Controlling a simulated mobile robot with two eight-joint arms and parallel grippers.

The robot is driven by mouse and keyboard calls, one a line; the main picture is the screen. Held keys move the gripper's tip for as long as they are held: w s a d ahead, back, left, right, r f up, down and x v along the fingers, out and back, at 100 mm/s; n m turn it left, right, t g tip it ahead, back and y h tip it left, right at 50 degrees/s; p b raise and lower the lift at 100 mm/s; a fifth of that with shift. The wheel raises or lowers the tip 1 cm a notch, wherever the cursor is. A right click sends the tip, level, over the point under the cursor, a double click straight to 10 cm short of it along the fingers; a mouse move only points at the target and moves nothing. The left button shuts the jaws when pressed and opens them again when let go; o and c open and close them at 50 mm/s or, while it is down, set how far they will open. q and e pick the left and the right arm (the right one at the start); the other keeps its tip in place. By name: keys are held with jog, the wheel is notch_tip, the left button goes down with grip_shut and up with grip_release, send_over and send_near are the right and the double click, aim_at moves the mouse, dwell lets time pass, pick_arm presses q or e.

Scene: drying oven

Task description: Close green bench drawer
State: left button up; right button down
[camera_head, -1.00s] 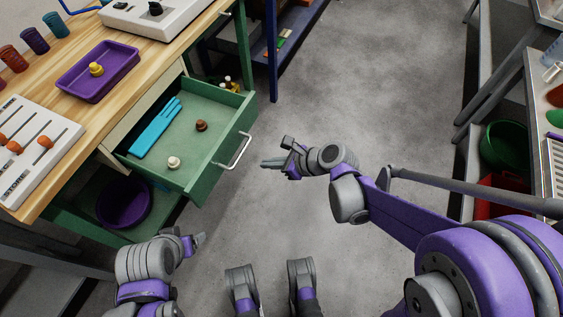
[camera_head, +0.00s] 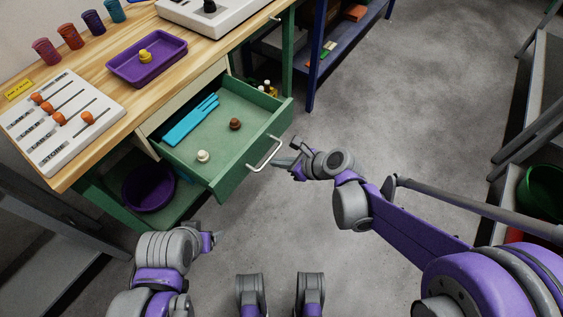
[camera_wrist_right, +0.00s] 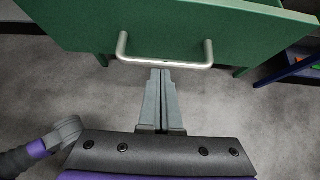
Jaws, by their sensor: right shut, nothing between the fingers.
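The green bench drawer (camera_head: 245,155) stands pulled out from the wooden-topped bench, its inside showing. It holds a turquoise bundle (camera_head: 191,120), a brown knob-like piece (camera_head: 235,124) and a white one (camera_head: 203,156). Its silver handle (camera_head: 266,156) is on the front face. My right gripper (camera_head: 277,163) is shut and empty, its tips beside the handle. In the right wrist view the shut fingers (camera_wrist_right: 161,75) point at the drawer front (camera_wrist_right: 180,35), with the tips just below the handle bar (camera_wrist_right: 165,64); contact cannot be told. My left gripper (camera_head: 217,238) is below the drawer, its jaws unclear.
On the bench top (camera_head: 130,92) are a purple tray (camera_head: 150,65), a white slider panel (camera_head: 65,125) and several coloured cups. A purple bowl (camera_head: 148,188) sits on the lower shelf. Open grey floor (camera_head: 400,120) lies to the right of the drawer.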

send_over(217, 133)
pick_arm(q)
jog(key=shift+f, duration=0.25)
pick_arm(e)
jog(key=shift+a+r, duration=0.1)
jog(key=shift+r, duration=0.05)
dwell(0.3)
